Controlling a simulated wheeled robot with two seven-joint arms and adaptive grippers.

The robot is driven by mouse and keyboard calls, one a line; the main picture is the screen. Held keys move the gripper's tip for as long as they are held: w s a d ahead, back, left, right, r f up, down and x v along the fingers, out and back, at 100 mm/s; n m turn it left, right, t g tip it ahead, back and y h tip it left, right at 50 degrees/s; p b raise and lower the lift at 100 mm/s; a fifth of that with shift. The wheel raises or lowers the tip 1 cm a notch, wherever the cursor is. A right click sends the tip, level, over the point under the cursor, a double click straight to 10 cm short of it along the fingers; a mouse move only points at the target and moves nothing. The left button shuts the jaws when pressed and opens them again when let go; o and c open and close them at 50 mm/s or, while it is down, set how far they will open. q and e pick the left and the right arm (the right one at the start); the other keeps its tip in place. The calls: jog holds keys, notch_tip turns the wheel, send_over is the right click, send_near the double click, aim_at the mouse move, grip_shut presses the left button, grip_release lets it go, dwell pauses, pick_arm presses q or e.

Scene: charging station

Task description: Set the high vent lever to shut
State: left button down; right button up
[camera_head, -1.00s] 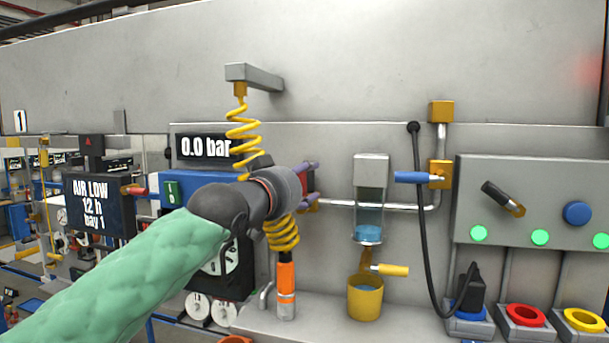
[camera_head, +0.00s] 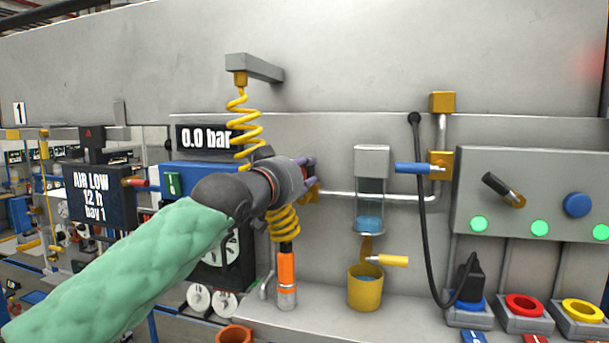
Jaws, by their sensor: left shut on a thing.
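My left gripper (camera_head: 309,173) reaches in from the left and points away from me at the left end of the metal pipe. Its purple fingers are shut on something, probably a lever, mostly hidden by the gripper. A yellow fitting (camera_head: 313,193) shows just below the fingers. A blue-handled lever (camera_head: 410,168) lies level on a yellow valve block (camera_head: 440,165) farther right. A yellow-handled lever (camera_head: 392,261) lies level under the clear sight glass (camera_head: 369,205). No label shows which lever is the high vent. My right gripper is out of view.
A pressure display (camera_head: 205,139) reads 0.0 bar. A yellow coiled hose (camera_head: 243,125) hangs beside my wrist, above an orange-handled tool (camera_head: 286,270). A black cable (camera_head: 424,230) hangs right of the glass. A yellow cup (camera_head: 365,289) stands on the ledge.

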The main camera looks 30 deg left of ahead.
pick_arm(q)
jog(key=s+a+f+n+t+y+b, duration=0.1)
jog(key=a+f+n+y+b, duration=0.3)
jog(key=n+b, duration=1.6)
jog(key=shift+s+a+f+t+b, duration=0.15)
jog(key=shift+a+f+t+b, duration=0.15)
jog(key=shift+a+f+b, duration=0.35)
jog(key=shift+a+r, duration=0.15)
jog(key=shift+a, duration=0.05)
jog(key=c, duration=0.9)
grip_release()
jog(key=shift+s, duration=0.15)
jog(key=shift+v, duration=5.85)
